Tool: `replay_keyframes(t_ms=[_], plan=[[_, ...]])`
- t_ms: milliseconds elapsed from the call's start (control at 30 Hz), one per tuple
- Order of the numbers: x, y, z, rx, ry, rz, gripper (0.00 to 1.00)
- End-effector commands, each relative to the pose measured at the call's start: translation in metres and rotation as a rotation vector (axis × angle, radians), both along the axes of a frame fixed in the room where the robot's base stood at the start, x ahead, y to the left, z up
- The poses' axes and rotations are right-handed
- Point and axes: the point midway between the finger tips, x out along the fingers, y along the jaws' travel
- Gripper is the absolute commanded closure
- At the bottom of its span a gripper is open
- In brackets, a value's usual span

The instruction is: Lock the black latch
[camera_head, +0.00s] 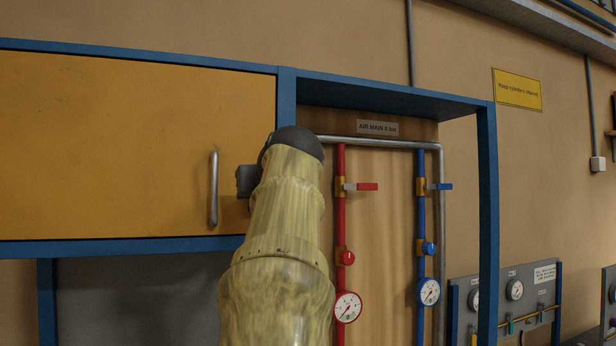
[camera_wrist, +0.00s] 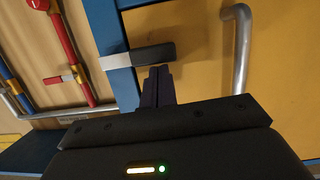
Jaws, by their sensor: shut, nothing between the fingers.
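The black latch (camera_wrist: 153,53) shows in the wrist view as a lever with a black end and a grey part. The grey part lies across the blue frame post (camera_wrist: 105,30), and the black end reaches over the edge of the yellow door (camera_wrist: 195,70). My gripper (camera_wrist: 160,71) is shut and empty. Its fingertips are right beside the black end, just below it in the wrist view; I cannot tell whether they touch. In the head view my arm hides the latch area, and a dark block beside the arm cannot be told apart as gripper or latch.
A silver door handle (camera_head: 213,188) stands left of my arm. A red pipe (camera_head: 341,220) and a blue pipe (camera_head: 421,210), with valves and gauges, run down the wooden panel to the right. A grey pipe (camera_head: 440,200) borders them.

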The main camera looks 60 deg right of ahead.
Motion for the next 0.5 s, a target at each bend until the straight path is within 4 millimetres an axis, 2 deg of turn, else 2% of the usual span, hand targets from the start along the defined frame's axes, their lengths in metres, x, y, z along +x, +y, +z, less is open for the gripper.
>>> replay_keyframes(t_ms=[233,500], plan=[[0.001,0.001,0.008,0.001,0.0,0.003,1.0],[0.001,0.001,0.032,0.0,0.0,0.004,1.0]])
